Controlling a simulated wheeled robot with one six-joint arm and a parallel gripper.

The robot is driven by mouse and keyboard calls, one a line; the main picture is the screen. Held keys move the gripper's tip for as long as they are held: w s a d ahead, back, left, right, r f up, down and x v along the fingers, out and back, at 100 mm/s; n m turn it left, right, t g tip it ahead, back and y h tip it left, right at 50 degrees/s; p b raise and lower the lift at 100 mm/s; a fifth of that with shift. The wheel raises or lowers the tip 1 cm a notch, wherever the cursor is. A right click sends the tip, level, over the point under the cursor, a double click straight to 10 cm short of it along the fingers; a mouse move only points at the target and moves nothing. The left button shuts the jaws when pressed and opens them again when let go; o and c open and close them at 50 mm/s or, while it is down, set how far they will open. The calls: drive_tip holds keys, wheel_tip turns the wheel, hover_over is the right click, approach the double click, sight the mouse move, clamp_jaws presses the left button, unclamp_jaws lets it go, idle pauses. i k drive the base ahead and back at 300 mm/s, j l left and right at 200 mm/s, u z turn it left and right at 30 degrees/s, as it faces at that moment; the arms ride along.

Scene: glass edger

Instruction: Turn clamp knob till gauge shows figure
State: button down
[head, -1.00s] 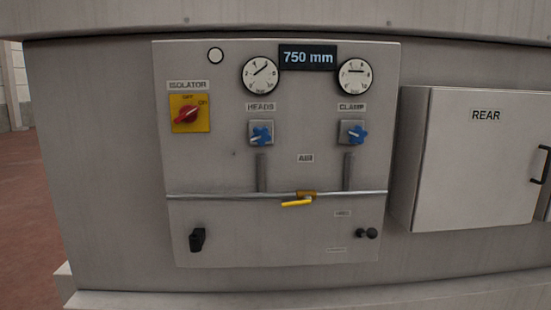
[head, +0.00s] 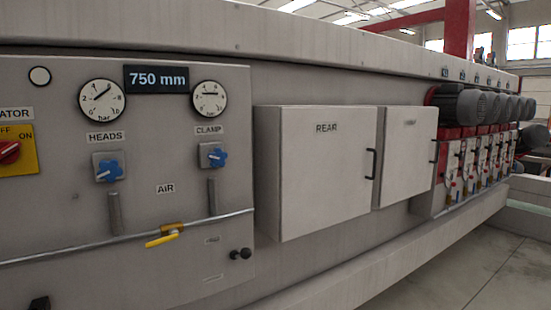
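The blue clamp knob (head: 217,156) sits on a small grey plate under the CLAMP label (head: 209,130). Above it is the round white clamp gauge (head: 209,100), marked in bar, with a dark needle lying roughly level; its exact reading is too small to tell. To the left are the blue heads knob (head: 110,170) and the heads gauge (head: 102,100), whose needle slants up to the right. A display (head: 157,79) between the gauges reads 750 mm. My gripper is not in the head view.
A red isolator switch (head: 9,152) on a yellow plate is at the left edge. A pipe with a yellow-handled valve (head: 165,238) crosses below the knobs. A REAR cabinet (head: 318,175) juts out right of the panel. Motors (head: 470,106) stand further right; floor is open at lower right.

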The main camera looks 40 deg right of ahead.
sight(218, 157)
drive_tip(key=z, duration=0.9)
drive_tip(key=u, duration=1.7)
drive_tip(key=z, duration=1.65)
